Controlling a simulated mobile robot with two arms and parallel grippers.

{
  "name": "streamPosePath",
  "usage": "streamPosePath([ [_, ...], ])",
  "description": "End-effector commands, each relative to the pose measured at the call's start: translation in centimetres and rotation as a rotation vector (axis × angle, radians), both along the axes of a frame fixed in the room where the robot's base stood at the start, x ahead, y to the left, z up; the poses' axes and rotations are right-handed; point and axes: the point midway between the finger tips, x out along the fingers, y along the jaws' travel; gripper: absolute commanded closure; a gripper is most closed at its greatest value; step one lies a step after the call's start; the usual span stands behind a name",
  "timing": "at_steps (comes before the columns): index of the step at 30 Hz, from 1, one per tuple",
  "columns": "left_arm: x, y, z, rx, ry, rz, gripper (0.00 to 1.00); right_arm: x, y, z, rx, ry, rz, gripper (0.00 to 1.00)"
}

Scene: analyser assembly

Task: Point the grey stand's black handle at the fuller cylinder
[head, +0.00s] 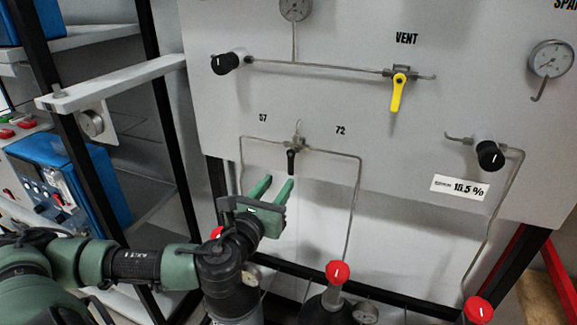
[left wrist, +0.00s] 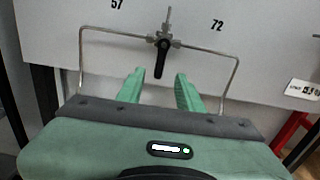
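The black handle (head: 291,160) hangs from a small valve on the grey panel (head: 225,105), between tubes labelled 57 and 72. It points down. It also shows in the left wrist view (left wrist: 161,59), ahead of the gap between my fingers. My left gripper (head: 277,181) is open and empty, just below and in front of the handle, not visibly touching it. A dark cylinder with a red cap (head: 338,271) stands below the 72 tube. Another red cap (head: 216,232) shows beside my left gripper; its cylinder is mostly hidden. Their gauges are too small to read. My right gripper is out of view.
A yellow vent handle (head: 397,93) and black knobs (head: 225,63) (head: 489,155) stick out from the panel. A third red cap (head: 478,309) is at lower right. A shelf rack with a blue device (head: 50,185) stands at left. Thin tubes flank the black handle.

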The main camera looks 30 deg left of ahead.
Motion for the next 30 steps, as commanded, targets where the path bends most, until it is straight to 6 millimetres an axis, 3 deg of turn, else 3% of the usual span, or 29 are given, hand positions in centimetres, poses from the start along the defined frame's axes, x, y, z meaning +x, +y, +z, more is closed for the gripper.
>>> streamPosePath([
  [15, 6.7, 1.7, 0.5, 0.025, -0.003, -0.002, 0.64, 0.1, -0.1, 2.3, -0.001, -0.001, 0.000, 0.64],
  [26, 7.5, 1.9, 0.3, 0.026, -0.002, -0.003, 0.64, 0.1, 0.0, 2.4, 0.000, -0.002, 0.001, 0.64],
  [27, 7.5, 1.9, 0.3, 0.026, -0.002, -0.003, 0.66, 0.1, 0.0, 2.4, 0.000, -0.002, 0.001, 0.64],
  [30, 7.5, 1.9, 0.3, 0.026, -0.002, -0.003, 0.94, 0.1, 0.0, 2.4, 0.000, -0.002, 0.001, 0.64],
])
